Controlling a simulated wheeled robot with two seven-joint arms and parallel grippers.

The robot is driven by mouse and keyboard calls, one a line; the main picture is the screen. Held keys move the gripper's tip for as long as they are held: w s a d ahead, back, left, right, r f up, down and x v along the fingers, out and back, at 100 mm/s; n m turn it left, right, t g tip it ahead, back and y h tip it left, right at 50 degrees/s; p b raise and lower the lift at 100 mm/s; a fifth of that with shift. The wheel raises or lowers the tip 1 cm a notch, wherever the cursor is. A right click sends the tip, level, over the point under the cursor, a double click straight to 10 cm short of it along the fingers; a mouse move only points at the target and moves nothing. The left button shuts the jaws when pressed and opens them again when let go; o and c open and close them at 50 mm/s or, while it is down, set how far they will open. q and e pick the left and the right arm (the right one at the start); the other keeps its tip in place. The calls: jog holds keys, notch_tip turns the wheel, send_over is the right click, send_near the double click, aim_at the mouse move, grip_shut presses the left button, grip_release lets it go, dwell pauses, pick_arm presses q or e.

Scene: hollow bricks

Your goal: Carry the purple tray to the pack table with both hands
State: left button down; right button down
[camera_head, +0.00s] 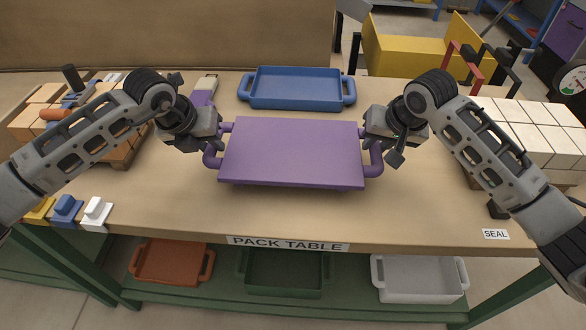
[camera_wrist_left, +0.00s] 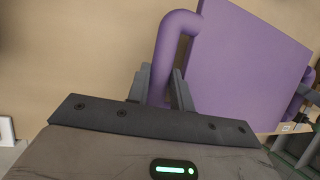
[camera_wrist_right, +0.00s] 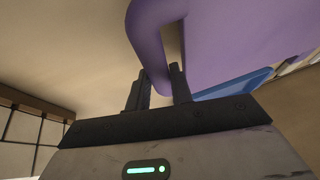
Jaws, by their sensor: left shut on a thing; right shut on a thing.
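The purple tray (camera_head: 292,150) is over the middle of the pack table (camera_head: 400,215), whose front edge carries a "PACK TABLE" label. It shows a flat purple face with no raised rim visible, and a loop handle at each side. My left gripper (camera_head: 212,142) is shut on its left handle, seen closely in the left wrist view (camera_wrist_left: 168,60). My right gripper (camera_head: 372,140) is shut on its right handle, seen in the right wrist view (camera_wrist_right: 147,40). I cannot tell whether the tray's underside touches the table.
A blue tray (camera_head: 297,88) stands behind the purple one. Brown bricks on a pallet (camera_head: 125,150) are at left, pale bricks (camera_head: 530,130) at right. Small coloured blocks (camera_head: 67,207) sit front left. Orange (camera_head: 172,262), green and white (camera_head: 420,280) trays are on the lower shelf.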

aim_at(217, 171)
pick_arm(q)
jog(key=shift+w+a+f, duration=0.1)
jog(key=shift+f, duration=0.05)
pick_arm(e)
jog(key=shift+w+f, duration=0.1)
jog(key=shift+f, duration=0.05)
